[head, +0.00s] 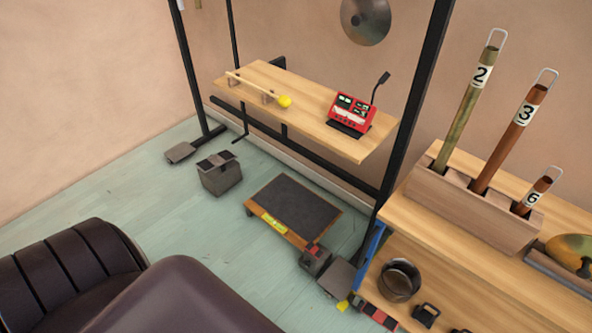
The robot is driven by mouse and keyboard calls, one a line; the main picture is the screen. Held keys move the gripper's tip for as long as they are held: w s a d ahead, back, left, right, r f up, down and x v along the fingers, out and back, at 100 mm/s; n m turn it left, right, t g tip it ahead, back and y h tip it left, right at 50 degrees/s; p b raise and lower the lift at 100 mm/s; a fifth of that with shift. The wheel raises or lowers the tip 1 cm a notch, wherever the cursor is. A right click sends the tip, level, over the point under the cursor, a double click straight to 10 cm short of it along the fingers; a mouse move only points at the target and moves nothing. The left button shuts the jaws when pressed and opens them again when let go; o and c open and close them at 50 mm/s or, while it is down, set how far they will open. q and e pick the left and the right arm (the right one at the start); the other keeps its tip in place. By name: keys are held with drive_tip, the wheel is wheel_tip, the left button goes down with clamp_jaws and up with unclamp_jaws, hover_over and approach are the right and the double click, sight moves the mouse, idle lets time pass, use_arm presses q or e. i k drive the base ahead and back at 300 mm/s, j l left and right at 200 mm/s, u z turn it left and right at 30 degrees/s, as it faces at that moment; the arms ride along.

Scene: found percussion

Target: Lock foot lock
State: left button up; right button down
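A low wheeled platform (291,206) with a black top, wooden edge and yellow-green label (273,222) stands on the floor at the centre. A small grey block with a red and black top (314,257) is at its front right corner. It may be the foot lock, but it is too small to tell whether it is up or down. A yellow piece (343,305) lies low by the rack's foot. Neither of my grippers is in view.
A black-framed rack carries a wooden shelf (305,110) with a red device (352,110) and a yellow-headed mallet (284,101). A grey weight (219,173) stands left of the platform. A wooden bench (480,285) with numbered tubes is at right. Dark padded forms (75,265) fill the lower left.

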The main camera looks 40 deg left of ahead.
sight(313, 249)
drive_tip(key=u, duration=0.95)
